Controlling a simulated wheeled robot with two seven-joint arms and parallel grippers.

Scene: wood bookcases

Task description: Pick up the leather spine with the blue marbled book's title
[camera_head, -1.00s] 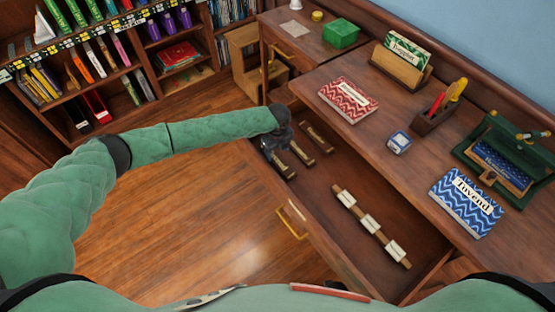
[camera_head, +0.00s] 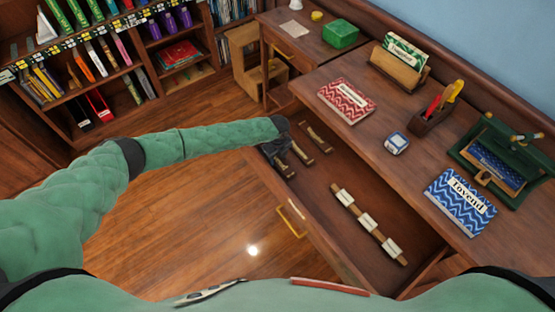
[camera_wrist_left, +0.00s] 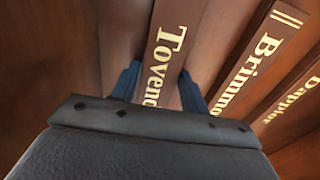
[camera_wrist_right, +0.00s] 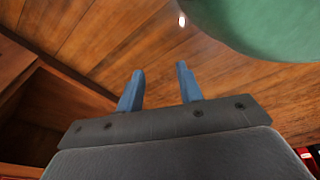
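The blue marbled book (camera_head: 461,203) lies on the desk at the right, with the title "Tovend" on its cover. Dark leather spines with gold lettering lie in the open drawer (camera_head: 330,185). In the left wrist view, one spine (camera_wrist_left: 172,40) reads "Tovend"; the others read "Brimmo…" (camera_wrist_left: 262,65) and "Dapplor" (camera_wrist_left: 298,95). My left gripper (camera_head: 283,152) is down at the drawer's far end. Its open fingers (camera_wrist_left: 160,85) stand on either side of the "Tovend" spine; contact is unclear. My right gripper (camera_wrist_right: 160,85) is open and empty above the wood floor.
A wooden bar with white blocks (camera_head: 368,222) lies in the drawer. On the desk are a red patterned book (camera_head: 347,100), a small blue-and-white block (camera_head: 396,143), a pen holder (camera_head: 432,120), a card holder (camera_head: 400,68) and a green stand (camera_head: 490,155). Bookcases (camera_head: 100,70) stand at the left.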

